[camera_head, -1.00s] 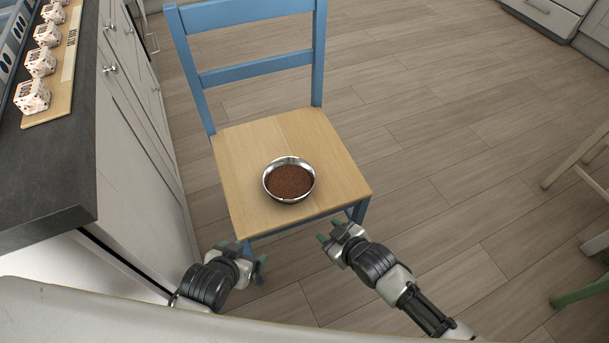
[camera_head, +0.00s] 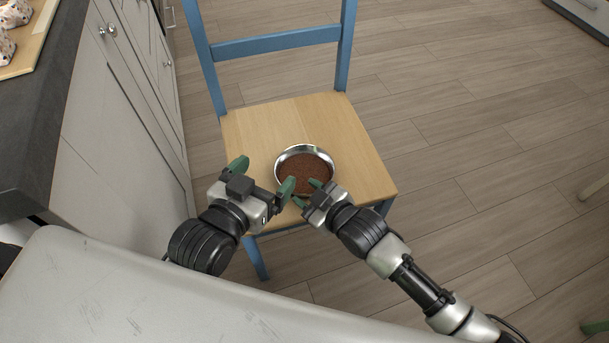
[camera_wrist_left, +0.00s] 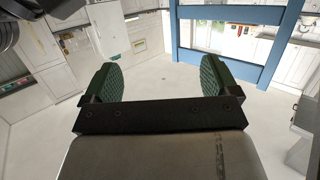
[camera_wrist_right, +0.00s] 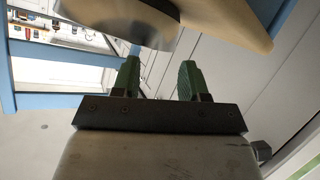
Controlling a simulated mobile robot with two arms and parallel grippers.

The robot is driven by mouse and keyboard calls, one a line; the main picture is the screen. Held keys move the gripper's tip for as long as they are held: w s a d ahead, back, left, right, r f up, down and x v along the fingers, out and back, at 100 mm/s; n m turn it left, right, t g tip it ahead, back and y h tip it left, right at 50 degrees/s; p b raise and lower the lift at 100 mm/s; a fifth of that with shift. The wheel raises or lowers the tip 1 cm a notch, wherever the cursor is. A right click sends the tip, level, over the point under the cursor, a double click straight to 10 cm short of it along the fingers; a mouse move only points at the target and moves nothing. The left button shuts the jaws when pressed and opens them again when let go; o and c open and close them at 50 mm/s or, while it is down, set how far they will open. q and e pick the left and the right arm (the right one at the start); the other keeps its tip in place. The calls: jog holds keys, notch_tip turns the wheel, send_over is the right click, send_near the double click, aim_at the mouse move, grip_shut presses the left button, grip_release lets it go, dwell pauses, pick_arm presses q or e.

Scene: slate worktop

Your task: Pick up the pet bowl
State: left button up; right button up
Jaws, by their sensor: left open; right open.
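The pet bowl (camera_head: 303,171) is a round metal bowl filled with brown food, on the wooden seat of the blue chair in the head view. My left gripper (camera_head: 264,176) is open over the seat's front left, beside the bowl's left side; its green fingers show empty in the left wrist view (camera_wrist_left: 160,80). My right gripper (camera_head: 306,192) is open at the bowl's front edge, partly covering it. In the right wrist view the shiny bowl (camera_wrist_right: 125,22) is at the top, beyond the open fingers (camera_wrist_right: 160,80). I cannot tell whether either gripper touches it.
The blue chair (camera_head: 315,125) has a bare wooden seat behind and right of the bowl. A cabinet with a dark worktop (camera_head: 50,100) stands at the left, with a board of patterned cups on it. Open floor (camera_head: 480,150) lies to the right.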

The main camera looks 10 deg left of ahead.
aim_at(279, 177)
jog(key=shift+w+a+f, duration=0.1)
jog(key=shift+a+f, duration=0.05)
jog(key=shift+a, duration=0.15)
jog(key=b+x, duration=0.2)
jog(key=x, duration=0.1)
jog(key=shift+a+f, duration=0.15)
jog(key=shift+a, duration=0.25)
jog(key=shift+w+a+f, duration=0.1)
jog(key=shift+w+a, duration=0.2)
jog(key=shift+a, duration=0.05)
pick_arm(q)
notch_tip(279, 177, up, 8)
jog(key=d+t+h, duration=0.1)
jog(key=t+h, duration=0.1)
jog(key=t, duration=0.4)
jog(key=shift+d+f+t, duration=0.2)
jog(key=shift+f+t, duration=0.05)
jog(key=shift+t, duration=0.05)
pick_arm(e)
grip_shut()
